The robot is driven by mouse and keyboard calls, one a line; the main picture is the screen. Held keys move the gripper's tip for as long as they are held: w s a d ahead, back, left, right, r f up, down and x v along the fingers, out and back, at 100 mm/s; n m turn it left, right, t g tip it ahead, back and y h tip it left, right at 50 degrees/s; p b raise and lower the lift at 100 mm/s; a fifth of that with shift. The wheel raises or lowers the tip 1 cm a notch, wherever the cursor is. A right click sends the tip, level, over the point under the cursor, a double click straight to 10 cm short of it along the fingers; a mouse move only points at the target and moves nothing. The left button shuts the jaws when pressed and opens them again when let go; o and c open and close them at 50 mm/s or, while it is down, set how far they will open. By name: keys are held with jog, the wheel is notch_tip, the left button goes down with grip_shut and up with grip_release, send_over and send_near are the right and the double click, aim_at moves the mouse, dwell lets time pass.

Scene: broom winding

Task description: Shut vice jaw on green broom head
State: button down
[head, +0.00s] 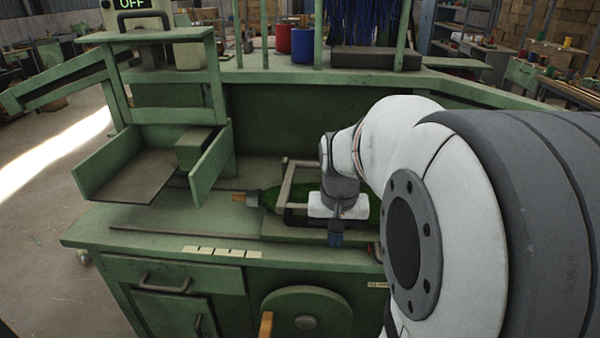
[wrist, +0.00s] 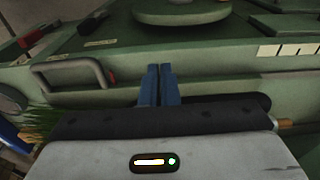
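The green broom head (head: 271,198) lies on the bench top in the head view, its wooden handle end (head: 240,197) pointing left. A pale frame-like vice part (head: 286,184) stands around it; whether the jaw presses on the broom cannot be told. In the wrist view, green bristles (wrist: 42,122) show at the left and the wooden handle end (wrist: 286,123) at the right. My gripper (head: 336,238) is over the front side of the vice, pointing down. Its blue fingers, also in the wrist view (wrist: 159,84), are together with nothing seen between them. My arm hides the broom's right part.
A loop handle (wrist: 75,73) is left of my fingers in the wrist view. A round green wheel (head: 306,314) is on the bench front. A green tray (head: 130,172) stands at the left. Red (head: 283,39) and blue (head: 302,46) cans stand on the back shelf.

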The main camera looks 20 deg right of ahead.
jog(key=shift+w+d+r, duration=0.15)
jog(key=shift+w+r, duration=0.05)
jog(key=shift+w, duration=0.05)
jog(key=w+a+r+p, duration=0.15)
jog(key=r+p, duration=0.25)
jog(key=r, duration=0.5)
jog(key=w+a+r+p, duration=0.15)
jog(key=r+p, duration=0.25)
jog(key=r, duration=0.6)
notch_tip(320, 180, down, 14)
jog(key=shift+s+a+f, duration=0.1)
jog(key=shift+a+f, duration=0.05)
jog(key=shift+f, duration=0.1)
